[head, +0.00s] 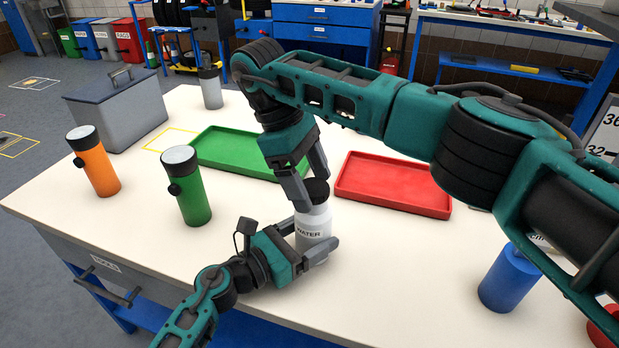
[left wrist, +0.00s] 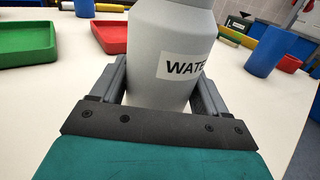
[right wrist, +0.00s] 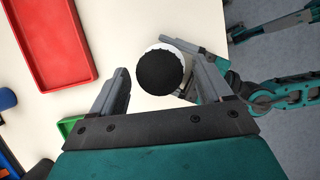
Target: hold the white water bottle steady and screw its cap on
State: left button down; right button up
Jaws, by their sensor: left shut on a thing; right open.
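The white water bottle (head: 313,226) stands upright on the table, and its "WATER" label faces my left gripper. My left gripper (head: 318,250) is shut on its lower body, one finger on each side, as the left wrist view also shows (left wrist: 172,60). The black cap (head: 317,190) sits on top of the bottle. In the right wrist view the cap (right wrist: 160,72) lies between the fingertips. My right gripper (right wrist: 160,75) is open around the cap from above, with a gap on both sides. How far the cap is threaded cannot be seen.
A green tray (head: 215,165) and a red tray (head: 394,208) lie behind the bottle. An orange flask (head: 97,165), a green flask (head: 190,195) and a grey box (head: 120,110) stand left. A blue cylinder (head: 510,278) stands right. The table front left is clear.

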jog(key=shift+r, duration=2.3)
jog(key=shift+c, duration=0.3)
